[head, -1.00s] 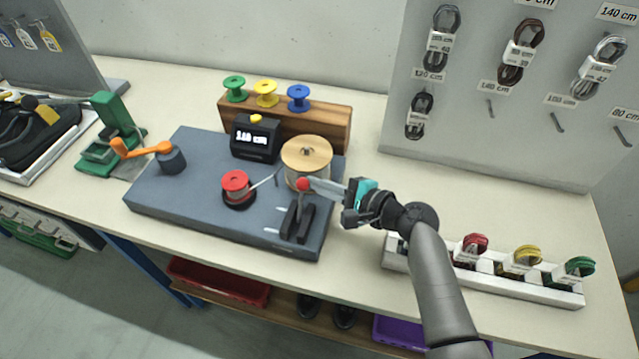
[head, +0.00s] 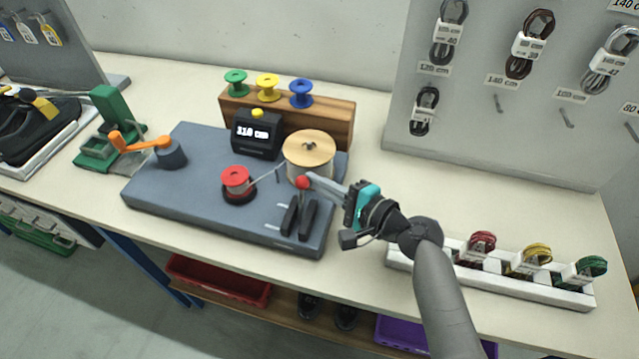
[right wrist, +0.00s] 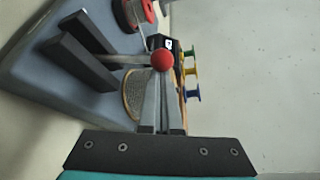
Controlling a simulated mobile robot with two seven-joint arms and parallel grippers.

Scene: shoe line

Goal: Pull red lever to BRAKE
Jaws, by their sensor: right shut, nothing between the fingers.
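The red lever knob (head: 302,182) is a ball on a lever that rises by two black upright plates (head: 300,218) at the right end of the grey machine base. My right gripper (head: 314,181) is shut and empty, with its fingertips right at the knob from the right side. In the right wrist view the knob (right wrist: 163,60) shows just at the tips of the fingers (right wrist: 161,78); I cannot tell whether they touch. Small white marks on the base near the plates are too small to read. My left gripper is not in view.
A wooden spool (head: 309,152) and a red spool (head: 236,182) stand on the base beside the lever. Behind are a display box (head: 256,136) and a wooden rack (head: 333,120) with small spools. A white rack (head: 506,282) of coiled laces lies at right.

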